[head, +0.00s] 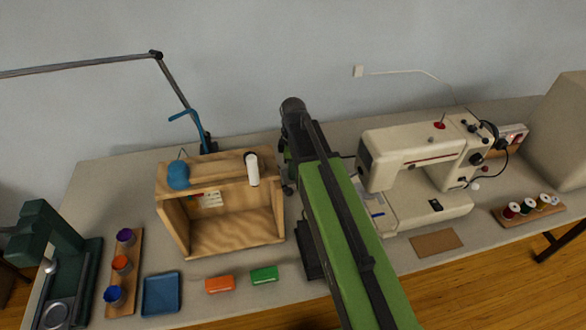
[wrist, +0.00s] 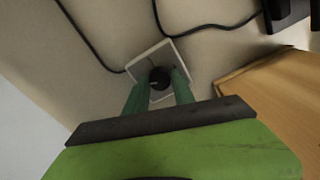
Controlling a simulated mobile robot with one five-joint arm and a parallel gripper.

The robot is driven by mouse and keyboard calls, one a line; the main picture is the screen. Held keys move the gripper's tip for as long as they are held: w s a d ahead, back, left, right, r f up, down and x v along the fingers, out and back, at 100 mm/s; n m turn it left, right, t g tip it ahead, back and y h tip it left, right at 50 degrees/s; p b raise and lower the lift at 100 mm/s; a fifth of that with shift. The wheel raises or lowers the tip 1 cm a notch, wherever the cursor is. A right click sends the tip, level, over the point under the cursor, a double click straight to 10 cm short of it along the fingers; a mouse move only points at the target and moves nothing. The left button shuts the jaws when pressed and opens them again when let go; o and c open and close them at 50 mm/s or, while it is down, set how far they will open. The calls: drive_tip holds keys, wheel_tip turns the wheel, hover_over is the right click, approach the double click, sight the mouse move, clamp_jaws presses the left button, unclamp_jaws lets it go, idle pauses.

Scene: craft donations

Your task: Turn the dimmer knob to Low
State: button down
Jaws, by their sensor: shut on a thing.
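The dimmer knob (wrist: 160,76) is a round black knob on a square white plate (wrist: 146,62) in the wrist view. My gripper (wrist: 159,84) has its two green fingers on either side of the knob, shut on it. A small pale mark shows on the knob, but I cannot read its setting. No lettering for Low can be made out on the plate. In the head view my own green arm covers the middle of the table, and neither the knob nor my fingertips can be made out.
In the wrist view, black cables (wrist: 96,48) run near the plate, and a wooden edge is at right. In the head view, a wooden box (head: 172,222) stands left of my arm and a cream sewing machine (head: 410,150) right of it. A blue lamp stand (head: 190,125) is behind the box.

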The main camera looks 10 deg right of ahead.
drive_tip(key=m, duration=1.4)
drive_tip(key=shift+s, duration=0.1)
idle(0.4)
drive_tip(key=c, duration=1.1)
unclamp_jaws()
drive_tip(key=shift+o, duration=0.2)
wheel_tip(320, 180, up, 17)
drive_tip(key=p, duration=1.7)
drive_tip(key=shift+r, duration=0.15)
